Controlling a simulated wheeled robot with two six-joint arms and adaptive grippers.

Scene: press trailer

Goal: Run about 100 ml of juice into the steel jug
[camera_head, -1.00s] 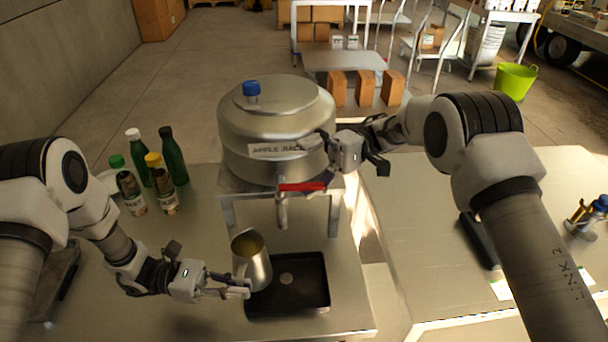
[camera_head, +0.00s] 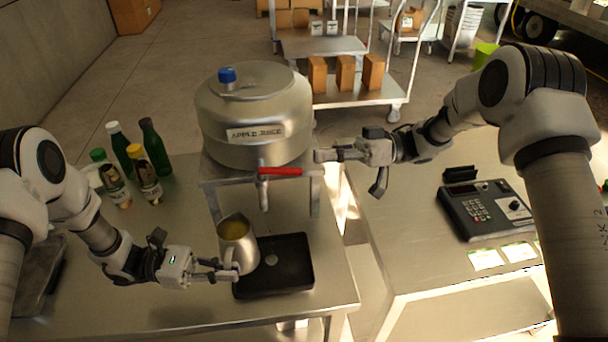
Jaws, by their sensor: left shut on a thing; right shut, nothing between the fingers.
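A steel juice tank (camera_head: 255,105) labelled "APPLE JUICE" stands on a metal stand above the left table. Its tap (camera_head: 263,192) hangs at the front, with a red lever (camera_head: 282,171) pointing to the right. The steel jug (camera_head: 236,247) stands upright at the left edge of the black drip tray (camera_head: 275,284), slightly left of and below the spout. Yellowish juice shows inside it. No stream shows under the spout. My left gripper (camera_head: 228,272) is shut on the jug, low at its front. My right gripper (camera_head: 322,156) is shut and empty, to the right of the lever and apart from it.
Several bottles (camera_head: 143,178) stand left of the tank. A card terminal (camera_head: 486,208) and paper slips lie on the right table (camera_head: 400,235). A gap separates the two tables. A trolley with brown boxes (camera_head: 345,73) stands behind.

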